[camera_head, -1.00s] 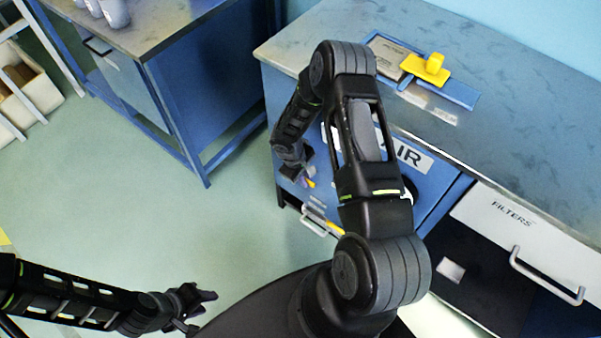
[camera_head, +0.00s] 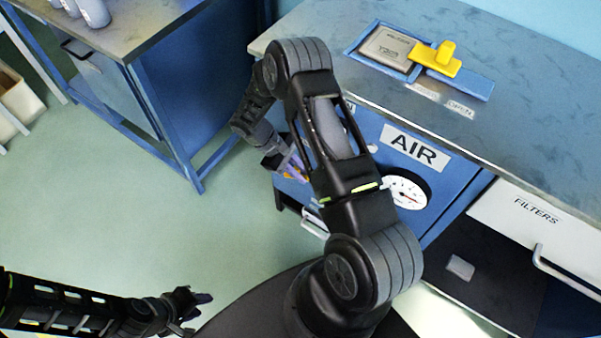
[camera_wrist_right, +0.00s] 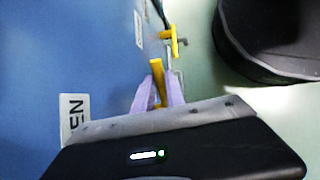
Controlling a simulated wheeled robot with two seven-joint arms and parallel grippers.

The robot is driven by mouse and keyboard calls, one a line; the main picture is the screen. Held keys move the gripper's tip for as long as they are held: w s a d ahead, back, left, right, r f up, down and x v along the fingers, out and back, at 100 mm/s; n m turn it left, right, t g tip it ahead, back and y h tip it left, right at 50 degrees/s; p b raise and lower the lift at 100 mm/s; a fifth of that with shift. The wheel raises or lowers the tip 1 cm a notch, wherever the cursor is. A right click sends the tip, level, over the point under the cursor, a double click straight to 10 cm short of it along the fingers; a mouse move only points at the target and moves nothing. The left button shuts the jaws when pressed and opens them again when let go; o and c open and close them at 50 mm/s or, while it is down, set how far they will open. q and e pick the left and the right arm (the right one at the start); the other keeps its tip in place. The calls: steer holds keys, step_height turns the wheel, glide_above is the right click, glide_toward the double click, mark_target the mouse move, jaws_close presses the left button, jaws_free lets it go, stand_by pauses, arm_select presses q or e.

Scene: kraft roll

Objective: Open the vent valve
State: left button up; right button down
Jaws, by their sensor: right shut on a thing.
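In the right wrist view, a yellow lever (camera_wrist_right: 156,72) stands between the lilac fingers of my right gripper (camera_wrist_right: 158,92), which is shut on it. The lever is by the blue cabinet front, near a white label ending in "EN" (camera_wrist_right: 74,118). In the head view my right gripper (camera_head: 292,168) is at the cabinet's left front, and my own arm hides much of that front. The lever is hard to make out there. My left gripper (camera_head: 196,307) looks open and empty, low at the left over the floor.
A second yellow handle (camera_wrist_right: 173,39) lies just beyond the lever. A yellow piece (camera_head: 437,60) sits on the bench top. Floor at left is clear.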

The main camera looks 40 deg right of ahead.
steer(key=c, duration=1.4)
jaws_free()
steer(key=v, duration=0.7)
steer(key=shift+w+a+r+b, duration=0.15)
steer(key=shift+w+r+b, duration=0.1)
steer(key=shift+b, duration=0.1)
